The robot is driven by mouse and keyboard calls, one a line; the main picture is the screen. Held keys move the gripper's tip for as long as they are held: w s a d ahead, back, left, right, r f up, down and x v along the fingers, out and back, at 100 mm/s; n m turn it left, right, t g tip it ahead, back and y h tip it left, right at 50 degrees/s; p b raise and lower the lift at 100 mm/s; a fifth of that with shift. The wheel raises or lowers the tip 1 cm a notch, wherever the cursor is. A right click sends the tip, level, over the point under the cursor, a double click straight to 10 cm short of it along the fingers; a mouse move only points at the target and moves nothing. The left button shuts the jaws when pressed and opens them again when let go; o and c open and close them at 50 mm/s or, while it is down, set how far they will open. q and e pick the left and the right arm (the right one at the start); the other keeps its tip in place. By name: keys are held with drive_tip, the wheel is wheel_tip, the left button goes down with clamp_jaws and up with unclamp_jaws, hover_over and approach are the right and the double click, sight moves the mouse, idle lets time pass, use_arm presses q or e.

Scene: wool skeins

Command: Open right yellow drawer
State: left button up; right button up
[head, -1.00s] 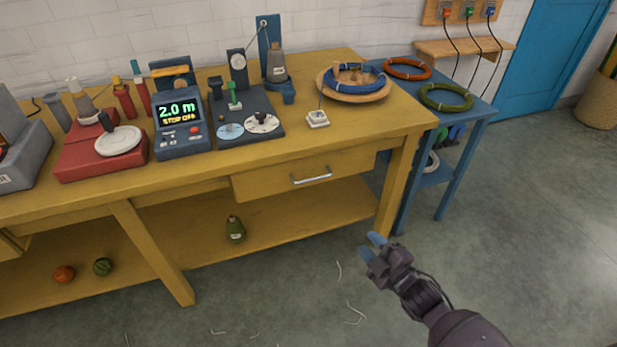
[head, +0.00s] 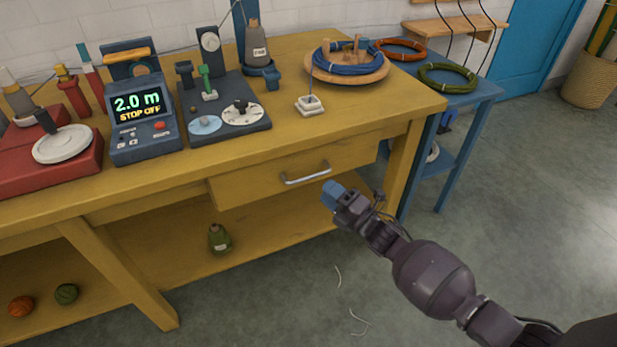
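The right yellow drawer (head: 255,187) sits under the top of the yellow table in the head view. Its front looks slightly forward of the table frame. A silver bar handle (head: 306,174) is fixed across its front. My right gripper (head: 331,192) is just right of and below the handle, close to it, with blue fingertips pointing toward the drawer. I cannot tell whether it touches the handle or how far apart the fingers are. My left gripper is out of view.
The yellow tabletop (head: 290,130) carries a blue display unit (head: 143,120), a dark winding board (head: 222,112) and a wooden tray (head: 345,77) with blue cable. A blue side table (head: 470,97) stands at the right. A green bottle (head: 219,239) is on the lower shelf. The floor in front is clear apart from thread scraps.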

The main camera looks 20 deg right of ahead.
sight(310, 177)
drive_tip(key=shift+b+x, duration=0.55)
drive_tip(key=shift+x, duration=2.95)
drive_tip(key=shift+c, duration=0.5)
drive_tip(key=shift+f, duration=0.1)
clamp_jaws()
